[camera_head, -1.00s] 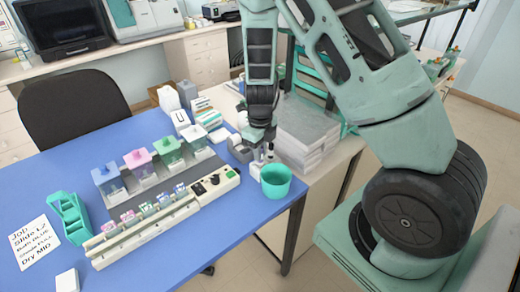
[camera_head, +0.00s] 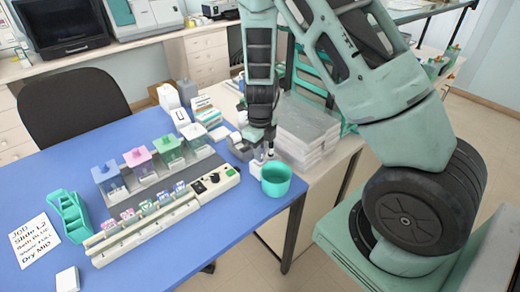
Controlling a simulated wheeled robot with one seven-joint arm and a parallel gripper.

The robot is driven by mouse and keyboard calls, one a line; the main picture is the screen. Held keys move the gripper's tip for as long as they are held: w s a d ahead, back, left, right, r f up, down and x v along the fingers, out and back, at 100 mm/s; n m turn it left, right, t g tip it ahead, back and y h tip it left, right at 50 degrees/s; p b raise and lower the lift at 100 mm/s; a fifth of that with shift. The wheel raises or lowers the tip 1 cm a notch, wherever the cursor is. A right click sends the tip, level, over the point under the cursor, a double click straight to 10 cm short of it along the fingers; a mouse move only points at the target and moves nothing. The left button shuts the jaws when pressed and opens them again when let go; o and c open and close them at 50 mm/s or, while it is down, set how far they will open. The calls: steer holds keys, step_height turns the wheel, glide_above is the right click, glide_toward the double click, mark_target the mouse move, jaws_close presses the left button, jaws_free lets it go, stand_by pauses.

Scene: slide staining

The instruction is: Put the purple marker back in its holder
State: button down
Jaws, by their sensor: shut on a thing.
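My gripper (camera_head: 262,153) is low over the right end of the blue table, just behind and left of a round teal cup (camera_head: 276,181). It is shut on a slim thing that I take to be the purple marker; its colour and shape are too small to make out.
A staining rack (camera_head: 160,220) with several slides and lidded jars (camera_head: 137,158) fills the middle of the blue table (camera_head: 225,240). A teal stepped holder (camera_head: 70,215) and a note card (camera_head: 34,241) lie at left.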

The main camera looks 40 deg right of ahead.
steer(key=shift+f, duration=0.2)
stand_by(0.3)
steer(key=c, duration=1.3)
jaws_free()
step_height(320, 180, up, 18)
steer(key=shift+f, duration=0.25)
